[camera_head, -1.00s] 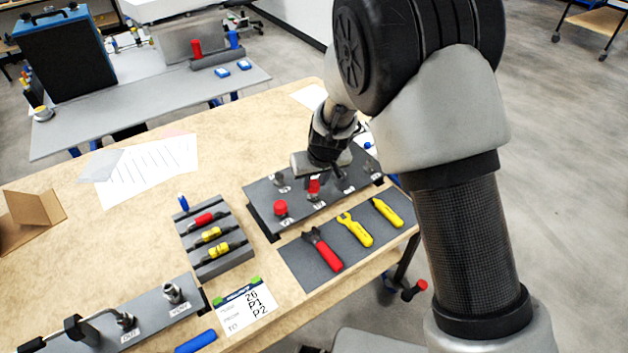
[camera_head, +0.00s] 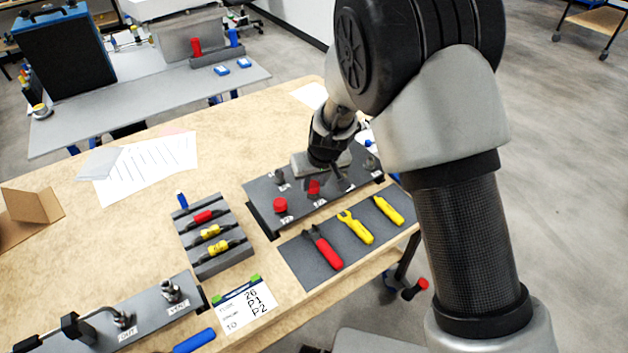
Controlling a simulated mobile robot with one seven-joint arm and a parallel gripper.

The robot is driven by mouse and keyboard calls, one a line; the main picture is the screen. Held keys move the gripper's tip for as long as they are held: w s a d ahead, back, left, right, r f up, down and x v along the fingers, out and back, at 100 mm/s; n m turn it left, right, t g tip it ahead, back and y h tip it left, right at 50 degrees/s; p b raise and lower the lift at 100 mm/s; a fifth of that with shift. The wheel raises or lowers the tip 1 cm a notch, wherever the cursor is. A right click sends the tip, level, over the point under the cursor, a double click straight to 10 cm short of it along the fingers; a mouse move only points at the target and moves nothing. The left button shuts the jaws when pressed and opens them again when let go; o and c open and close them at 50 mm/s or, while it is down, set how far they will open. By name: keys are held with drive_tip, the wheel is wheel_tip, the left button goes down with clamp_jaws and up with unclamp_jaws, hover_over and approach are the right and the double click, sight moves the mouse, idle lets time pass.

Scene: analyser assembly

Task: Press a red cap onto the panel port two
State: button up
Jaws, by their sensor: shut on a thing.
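The dark port panel (camera_head: 262,222) lies on the wooden table, with labelled ports along it. One red cap (camera_head: 280,205) sits on the panel's front left port. My gripper (camera_head: 317,184) is over the middle of the panel, pointing down and shut on a second red cap (camera_head: 314,188). This cap is at the middle front port, and the fingers partly hide it. I cannot tell whether it is fully seated. Bare metal ports show at the back left (camera_head: 280,177) and the right end (camera_head: 370,163).
A dark mat (camera_head: 300,268) with red pliers (camera_head: 325,248), a yellow wrench (camera_head: 355,229) and a yellow tool (camera_head: 388,211) lies in front of the panel. A grey rack (camera_head: 225,263) stands to its left. A task card (camera_head: 246,305) lies nearer. Papers (camera_head: 150,170) lie farther back.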

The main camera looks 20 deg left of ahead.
drive_tip(key=shift+f, duration=0.4)
drive_tip(key=o, duration=1.1)
drive_tip(key=p+v, duration=0.1)
drive_tip(key=v, duration=1.6)
drive_tip(key=shift+r, duration=0.25)
drive_tip(key=s+d+r+m+p, duration=0.2)
drive_tip(key=s+d+r, duration=0.1)
drive_tip(key=d+r, duration=0.45)
drive_tip(key=s+d+r+m+p, duration=0.2)
drive_tip(key=s+d+r, duration=0.1)
drive_tip(key=d+r, duration=0.5)
drive_tip(key=s+d+r+m+h+p, duration=0.1)
drive_tip(key=s+d, duration=0.3)
drive_tip(key=s+d+r+m+t, duration=0.1)
drive_tip(key=s+d, duration=0.3)
drive_tip(key=s+d+r+m+h+p, duration=0.1)
drive_tip(key=s+d+r, duration=0.1)
drive_tip(key=s+d, duration=0.2)
drive_tip(key=shift+s+t+h+p, duration=0.3)
drive_tip(key=shift+s+t+p, duration=0.05)
drive_tip(key=shift+s+t, duration=0.05)
